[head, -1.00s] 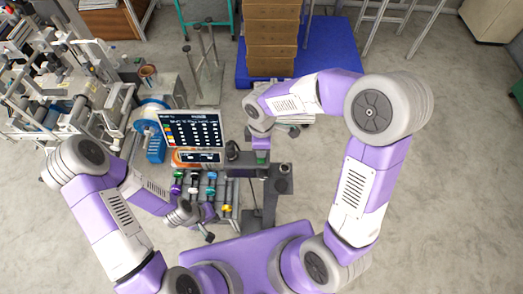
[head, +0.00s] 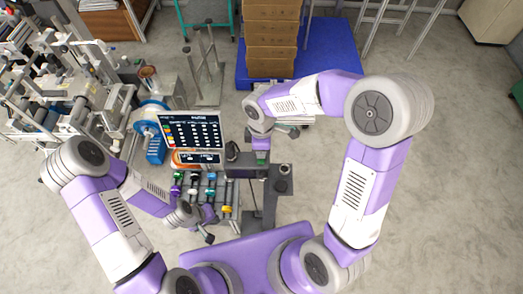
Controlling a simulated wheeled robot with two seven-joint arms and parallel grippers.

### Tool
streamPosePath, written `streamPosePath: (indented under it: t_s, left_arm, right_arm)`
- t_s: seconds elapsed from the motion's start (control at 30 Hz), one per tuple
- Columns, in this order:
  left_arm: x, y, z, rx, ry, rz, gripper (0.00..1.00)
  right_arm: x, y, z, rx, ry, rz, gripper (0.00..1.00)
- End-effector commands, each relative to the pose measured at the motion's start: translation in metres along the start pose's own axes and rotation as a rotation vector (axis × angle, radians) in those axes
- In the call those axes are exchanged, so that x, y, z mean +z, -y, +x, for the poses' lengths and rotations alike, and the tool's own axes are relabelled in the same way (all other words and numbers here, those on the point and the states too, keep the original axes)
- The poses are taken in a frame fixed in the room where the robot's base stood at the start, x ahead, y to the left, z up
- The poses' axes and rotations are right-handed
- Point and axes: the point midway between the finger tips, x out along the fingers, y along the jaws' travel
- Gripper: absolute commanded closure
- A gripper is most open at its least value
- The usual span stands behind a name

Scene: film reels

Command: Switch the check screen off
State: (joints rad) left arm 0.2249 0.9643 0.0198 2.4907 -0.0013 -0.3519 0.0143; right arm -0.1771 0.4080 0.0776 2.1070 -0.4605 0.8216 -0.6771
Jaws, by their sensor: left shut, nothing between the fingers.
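A lit flat screen (head: 192,131) with rows of pale marks and a coloured strip on its left stands left of centre. A smaller lit display (head: 198,157) sits just below it. Which of these is the check screen, I cannot tell. My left gripper (head: 208,237) is low in the picture, shut and empty, below the row of coloured parts and apart from the screen. My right gripper (head: 261,158) points down near a dark box (head: 242,168), right of the screen. Its fingers are too small and hidden to tell whether they are open.
A bench (head: 205,190) with several coloured rollers or knobs lies below the screen. A blue reel (head: 153,145) and a machine with many rollers (head: 60,85) stand left. Stacked boxes (head: 270,40) rest on a blue pallet (head: 330,55) behind. Floor at right is clear.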

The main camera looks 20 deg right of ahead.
Motion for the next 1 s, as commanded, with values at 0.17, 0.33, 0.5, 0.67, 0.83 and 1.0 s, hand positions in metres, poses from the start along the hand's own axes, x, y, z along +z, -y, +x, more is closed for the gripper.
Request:
streamPosePath:
  t_s: [0.17, 0.33, 0.5, 0.67, 0.83, 1.0]
  left_arm:
    - [0.0, 0.001, 0.003, 0.0, 0.0, 0.0, 1.0]
    - [0.0, 0.002, 0.004, 0.0, 0.0, 0.0, 1.0]
    - [0.0, 0.002, 0.004, 0.0, 0.0, 0.0, 1.0]
    - [0.0, 0.002, 0.004, 0.0, 0.0, 0.0, 1.0]
    - [0.0, -0.001, -0.002, 0.0, 0.0, 0.0, 1.0]
    - [0.001, -0.007, -0.02, 0.0, 0.0, 0.0, 1.0]
  right_arm:
    - [0.005, 0.01, 0.014, -0.023, 0.013, 0.0, 1.0]
    - [0.004, 0.018, 0.013, -0.024, 0.012, 0.002, 1.0]
    - [0.004, 0.021, 0.012, -0.027, 0.012, 0.004, 1.0]
    - [0.004, 0.022, 0.012, -0.03, 0.012, 0.006, 1.0]
    - [0.003, 0.022, 0.004, -0.027, 0.01, 0.005, 1.0]
    - [0.002, 0.019, -0.023, -0.01, 0.002, 0.004, 1.0]
